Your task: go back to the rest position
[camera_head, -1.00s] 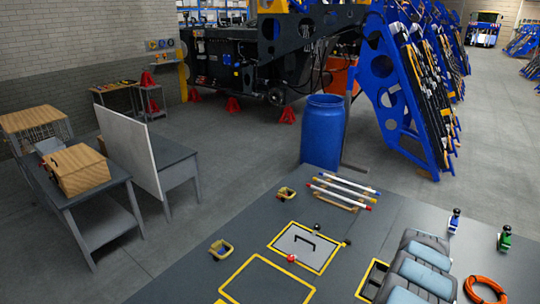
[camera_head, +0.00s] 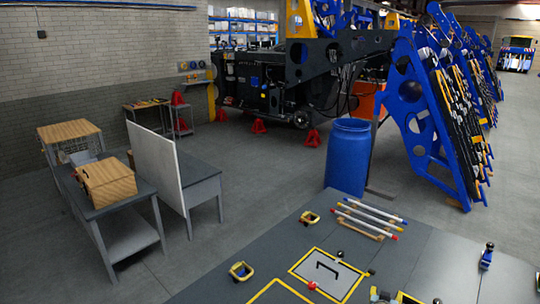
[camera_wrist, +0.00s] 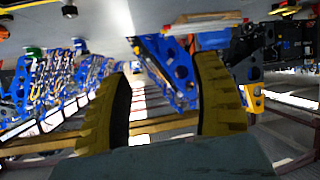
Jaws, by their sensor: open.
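My gripper (camera_wrist: 161,68) shows in the wrist view as two yellow-and-black fingers, spread apart with nothing between them. It is open and empty, and it touches nothing that I can see. The wrist picture looks upside down, with a grey surface (camera_wrist: 100,14) along its top edge and blue frames behind the fingers. My gripper and arm do not show in the head view, so their place over the deck cannot be told from there.
Left are a workbench with a wooden box (camera_head: 108,182) and a white panel (camera_head: 155,165). Floor between is clear.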

